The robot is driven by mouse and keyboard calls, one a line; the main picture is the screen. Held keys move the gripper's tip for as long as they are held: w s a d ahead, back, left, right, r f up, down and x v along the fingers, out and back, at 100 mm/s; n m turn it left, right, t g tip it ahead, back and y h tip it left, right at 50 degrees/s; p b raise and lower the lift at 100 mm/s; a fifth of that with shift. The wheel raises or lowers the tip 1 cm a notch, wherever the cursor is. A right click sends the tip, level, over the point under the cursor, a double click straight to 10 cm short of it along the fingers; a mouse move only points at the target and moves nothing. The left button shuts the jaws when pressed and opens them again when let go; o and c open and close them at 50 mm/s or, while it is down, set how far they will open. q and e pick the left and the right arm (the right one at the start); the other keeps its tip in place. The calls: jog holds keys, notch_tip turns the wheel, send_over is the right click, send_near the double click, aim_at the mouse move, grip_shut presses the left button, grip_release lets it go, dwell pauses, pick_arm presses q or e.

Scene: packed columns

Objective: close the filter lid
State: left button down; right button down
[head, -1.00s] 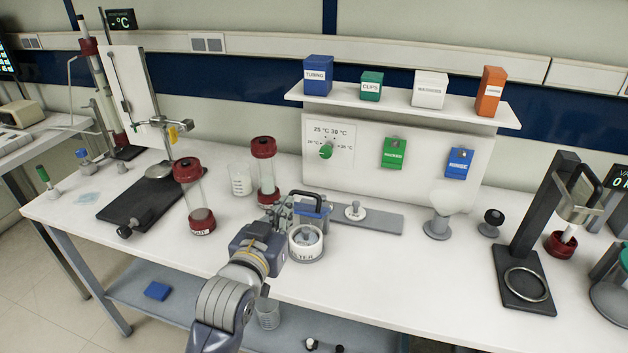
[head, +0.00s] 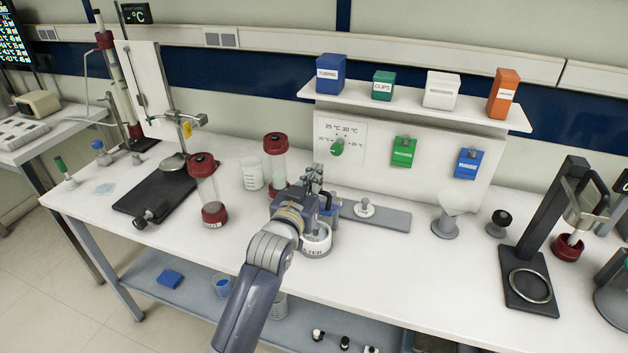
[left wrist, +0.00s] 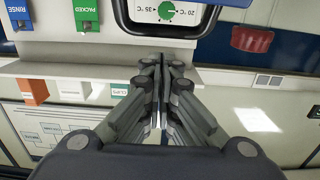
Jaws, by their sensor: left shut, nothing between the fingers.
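The filter (head: 316,246) is a white round housing with a lettered band, standing near the front middle of the bench. A blue lid part (head: 328,208) shows beside my gripper above it; the gripper covers most of it, so its exact angle is hard to tell. My left gripper (head: 314,176) is over the filter, shut with nothing in it. In the left wrist view my left gripper (left wrist: 165,66) has its fingers together, just below a dark rounded frame (left wrist: 122,14), which may be the lid's handle. I cannot tell whether they touch. My right gripper is not in view.
Red-capped columns (head: 207,190) (head: 275,160) and a white beaker (head: 252,173) stand left of the arm. A grey plate with a knob (head: 380,217) lies close to the right. A funnel (head: 446,222) stands further right.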

pick_arm(q)
jog(key=shift+s+a+f, duration=0.15)
jog(key=shift+s+f, duration=0.25)
jog(key=shift+f, duration=0.2)
